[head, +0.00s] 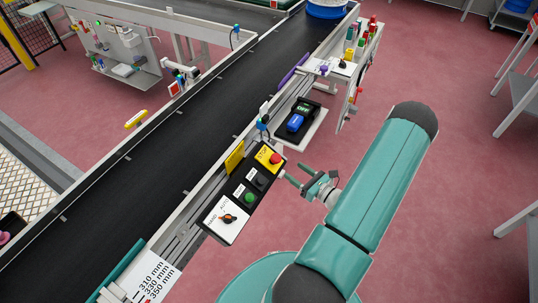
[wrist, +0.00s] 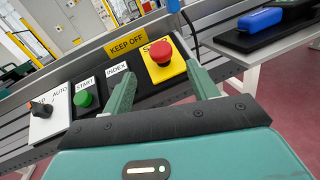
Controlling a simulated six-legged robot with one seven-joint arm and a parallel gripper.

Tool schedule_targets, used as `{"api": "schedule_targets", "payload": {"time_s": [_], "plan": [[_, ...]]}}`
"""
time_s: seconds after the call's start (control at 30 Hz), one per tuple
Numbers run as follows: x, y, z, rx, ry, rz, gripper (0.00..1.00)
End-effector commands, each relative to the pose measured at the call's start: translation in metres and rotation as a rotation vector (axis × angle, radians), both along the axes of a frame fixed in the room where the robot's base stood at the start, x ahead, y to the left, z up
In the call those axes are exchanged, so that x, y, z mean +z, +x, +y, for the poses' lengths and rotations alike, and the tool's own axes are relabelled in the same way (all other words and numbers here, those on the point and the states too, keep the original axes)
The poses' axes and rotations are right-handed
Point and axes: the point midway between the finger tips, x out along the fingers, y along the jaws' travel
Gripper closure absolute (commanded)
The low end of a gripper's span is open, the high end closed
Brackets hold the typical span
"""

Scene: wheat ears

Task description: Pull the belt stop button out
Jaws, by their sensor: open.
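The belt stop button (head: 275,158) is a red mushroom head on a yellow plate marked STOP, at the upper end of the control panel. In the wrist view the red stop button (wrist: 161,52) is just beyond my fingertips, between them in the picture. My gripper (head: 289,174) is open and empty, close to the panel on its right side. In the wrist view my gripper's fingers (wrist: 160,72) stand apart on either side of the button; I cannot tell whether they touch the plate. The button's stem is hidden under its head.
The panel also holds a black INDEX button (head: 259,180), a green START button (head: 250,198) and a selector knob (head: 229,218). A yellow KEEP OFF sign (head: 235,158) stands behind. The black conveyor belt (head: 150,160) runs alongside. A blue device (head: 296,122) sits on a nearby shelf.

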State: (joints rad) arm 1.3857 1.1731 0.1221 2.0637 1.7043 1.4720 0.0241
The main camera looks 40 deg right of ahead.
Motion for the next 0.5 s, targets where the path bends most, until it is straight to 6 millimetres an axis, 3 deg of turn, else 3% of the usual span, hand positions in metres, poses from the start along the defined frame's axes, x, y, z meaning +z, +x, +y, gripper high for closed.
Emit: {"api": "schedule_targets", "payload": {"time_s": [0.5], "plan": [[0.000,0.099,0.013,0.006,-0.001,0.000,0.41]]}}
